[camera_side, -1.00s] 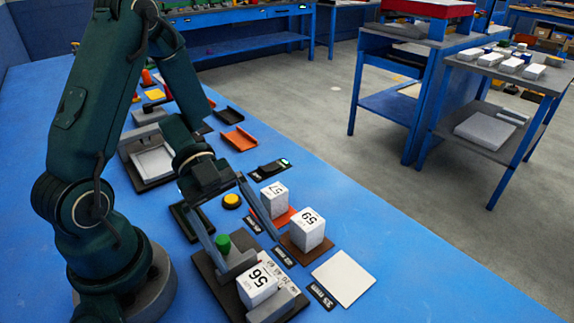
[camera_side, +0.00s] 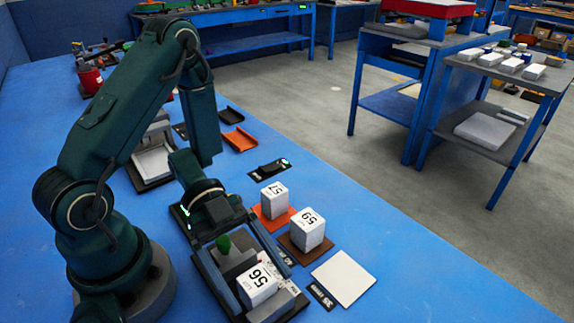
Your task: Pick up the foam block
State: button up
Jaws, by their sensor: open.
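Three white blocks with printed numbers stand on the blue bench; which of them is the foam block is not marked legibly. The block marked 56 (camera_side: 258,287) sits in a dark fixture (camera_side: 292,309) with a grey clamp part and a green knob (camera_side: 223,243). The block marked 59 (camera_side: 308,229) stands on a brown pad and the block marked 57 (camera_side: 273,200) on an orange pad. My gripper (camera_side: 256,284) is open above the fixture. Its two grey fingers show on either side of block 56 in the picture; I cannot tell their height or whether they touch it.
A bare white pad (camera_side: 343,278) lies to the right, beside a black label plate (camera_side: 322,296). The bench's right edge runs close past the pads, with floor beyond.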

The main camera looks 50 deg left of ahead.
jog(key=shift+c, duration=0.3)
grip_shut()
jog(key=shift+r, duration=0.1)
